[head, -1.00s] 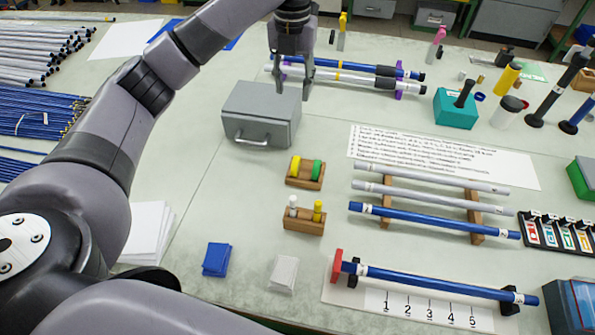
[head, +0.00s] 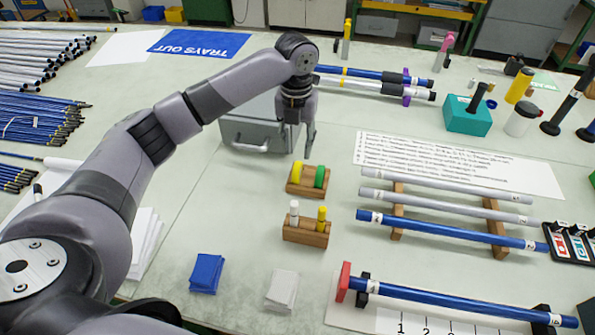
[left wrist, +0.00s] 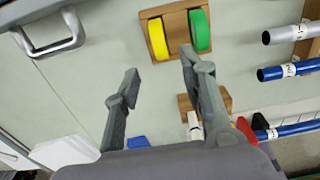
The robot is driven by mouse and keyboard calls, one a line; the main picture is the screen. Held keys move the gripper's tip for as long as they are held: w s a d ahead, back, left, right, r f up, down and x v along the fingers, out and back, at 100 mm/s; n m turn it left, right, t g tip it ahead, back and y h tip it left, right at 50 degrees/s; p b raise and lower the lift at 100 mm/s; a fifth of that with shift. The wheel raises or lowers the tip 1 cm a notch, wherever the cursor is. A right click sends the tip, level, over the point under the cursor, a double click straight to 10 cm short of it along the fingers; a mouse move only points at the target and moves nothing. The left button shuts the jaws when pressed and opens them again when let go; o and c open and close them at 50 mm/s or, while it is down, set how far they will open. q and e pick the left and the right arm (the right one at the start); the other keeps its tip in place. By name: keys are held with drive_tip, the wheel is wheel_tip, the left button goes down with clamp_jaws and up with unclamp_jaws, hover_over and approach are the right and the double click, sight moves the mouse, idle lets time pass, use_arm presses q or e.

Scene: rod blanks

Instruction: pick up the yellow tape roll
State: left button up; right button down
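The yellow tape roll (head: 297,172) stands on edge in a small wooden holder (head: 305,192), to the left of a green tape roll (head: 320,177). In the left wrist view the yellow roll (left wrist: 158,39) sits near the top, beyond my fingertips. My left gripper (head: 297,143) is open and empty, above the table just behind the holder in the head view. It also shows in the left wrist view (left wrist: 158,62), fingers spread wide. The gripper does not touch the roll. My right gripper is not in view.
A grey box with a handle (head: 250,135) stands behind the left gripper. A second wooden holder (head: 306,233) with a white and a yellow item is in front. Rods on a rack (head: 398,215) lie to the right. Blue cloths (head: 207,273) lie on free table at front.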

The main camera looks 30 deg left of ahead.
sight(297, 165)
use_arm(q)
wheel_tip(297, 165, down, 9)
drive_tip(key=shift+w+r+p, duration=0.15)
drive_tip(key=shift+r+p, duration=0.05)
drive_tip(key=shift+p, duration=0.4)
drive_tip(key=shift+c, duration=0.3)
clamp_jaws()
